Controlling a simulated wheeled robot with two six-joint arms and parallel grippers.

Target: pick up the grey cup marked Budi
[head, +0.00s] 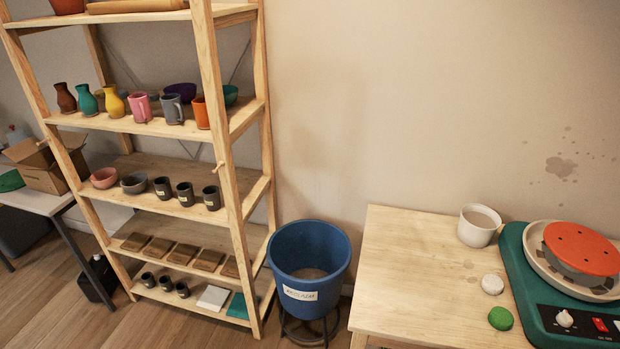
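Three dark grey cups stand in a row on the middle shelf, at its right end: a left one (162,188), a middle one (186,194) and a right one (211,198). Each bears a small pale label. The writing is too small to read, so I cannot tell which is marked Budi. A grey mug (173,109) with a handle stands one shelf up. Three smaller dark cups (166,284) stand on the bottom shelf. Neither of my grippers is in view.
The wooden rack (232,180) has a front post right of the cups. Pink (104,178) and grey (134,183) bowls sit left of them. A blue bucket (310,262) stands between the rack and a wooden table (420,270) with a pottery wheel (545,290).

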